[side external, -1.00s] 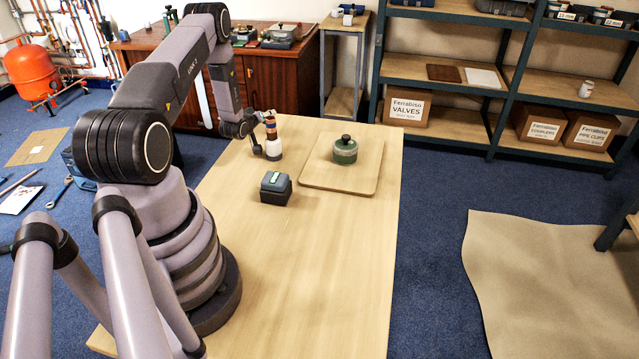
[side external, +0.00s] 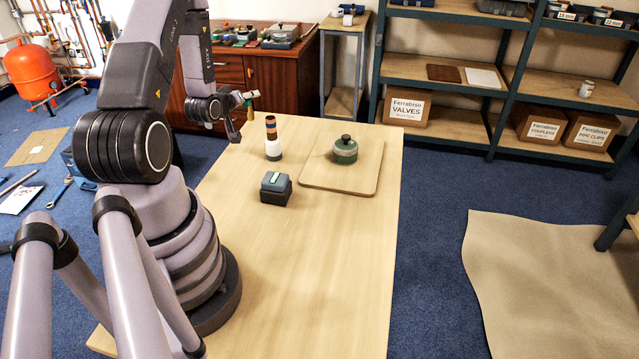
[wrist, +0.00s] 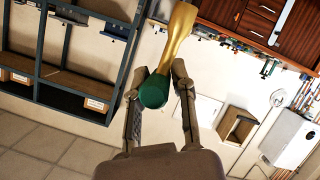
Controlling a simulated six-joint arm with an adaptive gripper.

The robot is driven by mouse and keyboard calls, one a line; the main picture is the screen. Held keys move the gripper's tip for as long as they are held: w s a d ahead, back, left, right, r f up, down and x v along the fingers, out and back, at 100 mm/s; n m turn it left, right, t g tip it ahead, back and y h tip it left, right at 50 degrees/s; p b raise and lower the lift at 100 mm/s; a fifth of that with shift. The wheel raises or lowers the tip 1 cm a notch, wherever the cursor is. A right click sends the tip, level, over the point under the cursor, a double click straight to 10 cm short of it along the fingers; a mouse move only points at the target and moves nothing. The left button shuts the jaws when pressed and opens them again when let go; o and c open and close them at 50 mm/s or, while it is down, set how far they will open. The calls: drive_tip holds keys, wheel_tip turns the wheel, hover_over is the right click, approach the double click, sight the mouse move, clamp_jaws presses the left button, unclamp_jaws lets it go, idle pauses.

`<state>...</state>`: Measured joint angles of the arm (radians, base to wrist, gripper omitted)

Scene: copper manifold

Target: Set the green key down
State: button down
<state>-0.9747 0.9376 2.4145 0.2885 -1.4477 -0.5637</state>
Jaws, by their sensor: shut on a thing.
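The green key (wrist: 154,92) has a green rounded end and a gold shaft, which points up and away in the wrist view. My gripper (wrist: 159,78) is shut on its green end, one finger on each side. In the side view the key (side external: 238,98) is held in the air above the table's far left edge, left of and higher than the brown-banded stack (side external: 271,128) with a white base (side external: 273,152). The key is apart from the stack and touches nothing but my gripper there.
A dark grey block (side external: 275,187) with a pale strip on top stands in front of the stack. A green round pot (side external: 345,153) with a black knob sits on a wooden board (side external: 330,186). The front and right of the table (side external: 320,270) are clear.

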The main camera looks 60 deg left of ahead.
drive_tip(key=w+d+r+m+t+h, duration=0.2)
drive_tip(key=w+d+r+m+h, duration=0.15)
drive_tip(key=w+d, duration=0.35)
drive_tip(key=w+d+r+m+t+h, duration=0.1)
drive_tip(key=w+d+r+m+h, duration=0.15)
drive_tip(key=w+d+r, duration=0.45)
drive_tip(key=d+r+m+h, duration=0.2)
drive_tip(key=d+m+h, duration=0.3)
drive_tip(key=d, duration=1.2)
drive_tip(key=s+d+f+m+g+h, duration=0.2)
drive_tip(key=s+d+f+h, duration=0.1)
drive_tip(key=f, duration=0.5)
drive_tip(key=s+d+f+m+g+h, duration=0.2)
drive_tip(key=s+d+f+m+h, duration=0.1)
drive_tip(key=s+d+f, duration=0.3)
drive_tip(key=s+d+f+m+g+h, duration=0.2)
drive_tip(key=s+d+f+m+h, duration=0.1)
drive_tip(key=d+f, duration=0.4)
drive_tip(key=shift+s+d+f+h, duration=0.25)
drive_tip(key=shift+s+f, duration=0.2)
drive_tip(key=shift+f, duration=0.25)
drive_tip(key=shift+s+d+f+h, duration=0.15)
drive_tip(key=shift+s+f+h, duration=0.1)
drive_tip(key=shift+s+f, duration=0.35)
drive_tip(key=shift+w+f, duration=0.2)
drive_tip(key=shift+f, duration=0.45)
drive_tip(key=shift+f, duration=0.1)
